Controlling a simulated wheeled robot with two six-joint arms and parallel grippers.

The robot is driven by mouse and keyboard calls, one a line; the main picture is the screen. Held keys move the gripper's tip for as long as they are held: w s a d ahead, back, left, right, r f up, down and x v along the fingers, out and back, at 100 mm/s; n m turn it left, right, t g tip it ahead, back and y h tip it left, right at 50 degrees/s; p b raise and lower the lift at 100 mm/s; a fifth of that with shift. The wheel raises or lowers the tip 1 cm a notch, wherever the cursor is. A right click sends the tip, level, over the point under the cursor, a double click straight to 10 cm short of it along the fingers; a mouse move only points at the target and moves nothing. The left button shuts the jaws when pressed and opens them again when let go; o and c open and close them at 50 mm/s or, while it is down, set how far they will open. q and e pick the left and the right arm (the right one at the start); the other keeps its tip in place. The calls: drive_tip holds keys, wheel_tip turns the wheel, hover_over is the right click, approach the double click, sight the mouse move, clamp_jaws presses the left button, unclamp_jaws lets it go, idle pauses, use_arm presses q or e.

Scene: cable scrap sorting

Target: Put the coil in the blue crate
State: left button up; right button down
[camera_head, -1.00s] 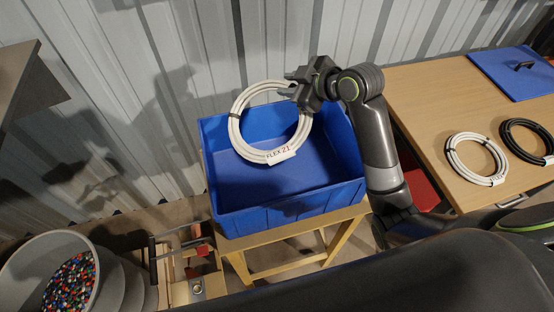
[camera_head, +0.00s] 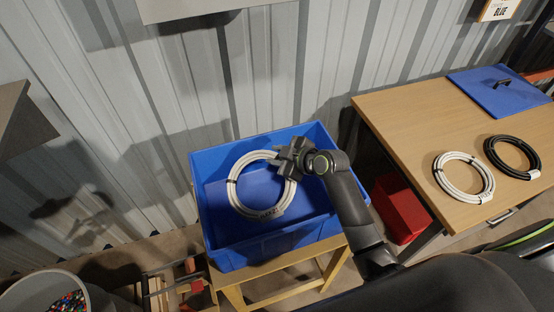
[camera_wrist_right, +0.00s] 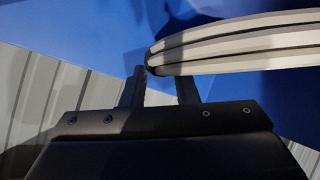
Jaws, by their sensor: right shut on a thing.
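A white coil (camera_head: 233,190) with dark ties and a printed label is held by my right gripper (camera_head: 289,163) at its upper right side. In the head view the coil overlaps the inside of the blue crate (camera_head: 226,258); how far it is above the crate floor I cannot tell. The right wrist view shows the white strands of the coil (camera_wrist_right: 235,45) between the fingertips of my right gripper (camera_wrist_right: 160,75), with the blue crate around. My left gripper is out of view.
The crate stands on a wooden stand (camera_head: 265,285). On the wooden table (camera_head: 405,115) at right lie another white coil (camera_head: 463,177), a black coil (camera_head: 512,157) and a blue lid-like panel (camera_head: 500,92). A red bin (camera_head: 400,208) stands below. A corrugated wall is behind.

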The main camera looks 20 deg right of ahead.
wheel_tip(320, 180, down, 2)
drive_tip(key=shift+f, duration=0.1)
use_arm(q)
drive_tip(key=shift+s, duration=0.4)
use_arm(e)
drive_tip(key=shift+f, duration=0.15)
drive_tip(key=c, duration=1.1)
unclamp_jaws()
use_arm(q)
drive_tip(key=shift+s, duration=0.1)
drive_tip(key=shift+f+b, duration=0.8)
use_arm(e)
drive_tip(key=v, duration=1.2)
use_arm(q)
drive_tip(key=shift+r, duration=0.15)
